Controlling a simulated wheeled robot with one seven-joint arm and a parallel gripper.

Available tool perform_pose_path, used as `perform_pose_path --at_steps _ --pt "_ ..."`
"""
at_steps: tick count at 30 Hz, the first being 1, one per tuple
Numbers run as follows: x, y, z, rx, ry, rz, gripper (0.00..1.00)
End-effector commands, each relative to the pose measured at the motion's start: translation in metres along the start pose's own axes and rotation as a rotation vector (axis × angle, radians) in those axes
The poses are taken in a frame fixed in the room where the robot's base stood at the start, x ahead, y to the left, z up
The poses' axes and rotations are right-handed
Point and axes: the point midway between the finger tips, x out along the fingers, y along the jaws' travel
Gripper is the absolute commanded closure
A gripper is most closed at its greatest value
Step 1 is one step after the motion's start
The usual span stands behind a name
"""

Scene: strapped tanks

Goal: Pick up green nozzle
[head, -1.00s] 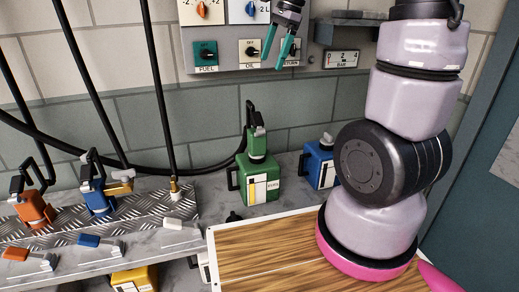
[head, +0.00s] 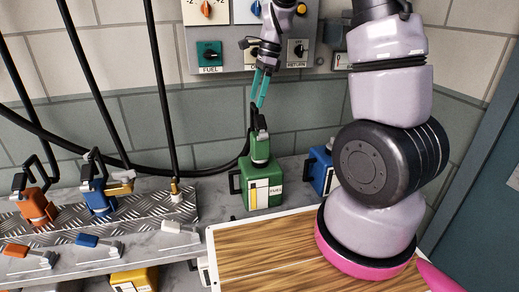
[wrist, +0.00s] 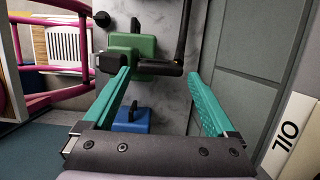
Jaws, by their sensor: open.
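The green nozzle (head: 260,149) stands upright in the top of the green tank (head: 262,187), with a black hose rising behind it. My gripper (head: 258,103) hangs above the nozzle in the head view. Its teal fingers point down, and no contact with the nozzle shows. In the wrist view my gripper (wrist: 158,72) is open, its fingers wide apart with nothing held. The green tank (wrist: 146,44) shows beyond the fingertips there. A dark handle and hose cross in front of it, and the nozzle's green body is hard to make out.
A blue tank (head: 321,170) stands right of the green one. An orange nozzle (head: 36,206) and a blue nozzle (head: 98,197) stand on a tread-plate rack at left. The wall panel (head: 230,66) with knobs is close behind my gripper. A wooden-topped surface (head: 262,250) lies in front.

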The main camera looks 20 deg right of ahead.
Motion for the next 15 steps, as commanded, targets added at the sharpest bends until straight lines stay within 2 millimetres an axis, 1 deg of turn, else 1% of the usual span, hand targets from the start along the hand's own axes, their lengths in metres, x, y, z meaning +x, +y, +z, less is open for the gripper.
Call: perform_pose_path --at_steps 1,4,12,14,15 --pt "0.007 0.000 0.000 0.000 0.000 0.001 0.09" --pt "0.017 0.000 -0.001 0.000 0.001 0.000 0.09" --pt "0.019 0.000 0.000 0.000 0.000 -0.002 0.09" --pt "0.019 0.000 0.000 0.000 0.000 -0.002 0.32" --pt "0.019 0.000 0.000 0.000 0.000 -0.002 0.47"
